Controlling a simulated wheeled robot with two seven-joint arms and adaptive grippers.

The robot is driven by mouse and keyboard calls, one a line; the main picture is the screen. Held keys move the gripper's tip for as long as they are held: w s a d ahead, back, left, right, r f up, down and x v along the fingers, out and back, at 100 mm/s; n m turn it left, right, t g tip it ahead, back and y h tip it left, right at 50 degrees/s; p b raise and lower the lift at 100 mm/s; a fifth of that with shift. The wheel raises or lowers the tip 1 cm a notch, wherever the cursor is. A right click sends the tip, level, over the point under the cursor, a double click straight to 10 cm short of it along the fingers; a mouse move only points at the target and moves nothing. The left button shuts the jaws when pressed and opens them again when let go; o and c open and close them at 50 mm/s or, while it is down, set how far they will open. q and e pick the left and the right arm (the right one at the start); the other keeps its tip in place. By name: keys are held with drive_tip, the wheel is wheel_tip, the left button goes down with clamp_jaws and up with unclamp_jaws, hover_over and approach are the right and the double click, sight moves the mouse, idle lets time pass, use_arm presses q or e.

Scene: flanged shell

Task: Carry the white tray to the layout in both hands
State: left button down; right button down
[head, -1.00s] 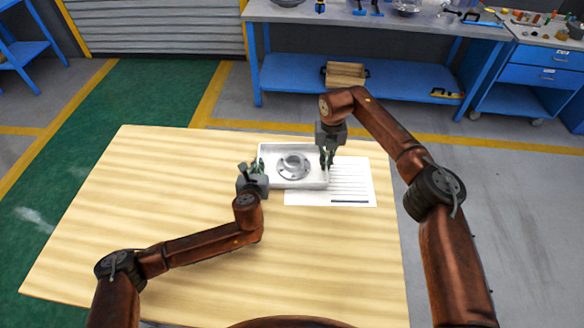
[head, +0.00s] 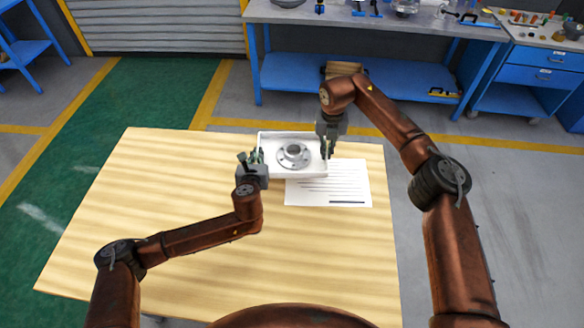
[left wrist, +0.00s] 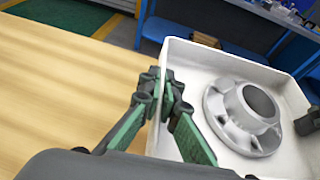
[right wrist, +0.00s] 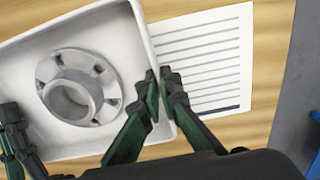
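The white tray (head: 278,174) is a shallow rectangular box at the far side of the table, with a grey flanged shell (head: 293,154) lying flange down inside it. My left gripper (head: 254,158) is shut on the tray's left wall; the left wrist view shows one finger (left wrist: 164,92) each side of it. My right gripper (head: 328,143) is shut on the right wall, which the right wrist view shows between its fingertips (right wrist: 159,82). A white sheet with printed lines (head: 345,184) lies right of the tray, partly covered by it in the right wrist view.
The wooden table (head: 150,200) is bare to the left and in front. Behind it, across a floor gap, stands a blue workbench (head: 400,80) with tools on top and a wooden crate (head: 345,69) on its lower shelf.

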use_arm(q)
drive_tip(key=shift+s+r, duration=0.25)
drive_tip(key=shift+r, duration=0.25)
use_arm(e)
drive_tip(key=shift+s+r, duration=0.25)
drive_tip(key=shift+r, duration=0.1)
use_arm(q)
drive_tip(key=shift+w+f, duration=0.3)
drive_tip(key=shift+w, duration=0.05)
use_arm(e)
drive_tip(key=shift+w+f, duration=0.25)
drive_tip(key=shift+w, duration=0.1)
use_arm(q)
drive_tip(key=shift+r, duration=0.1)
use_arm(e)
drive_tip(key=shift+r, duration=0.1)
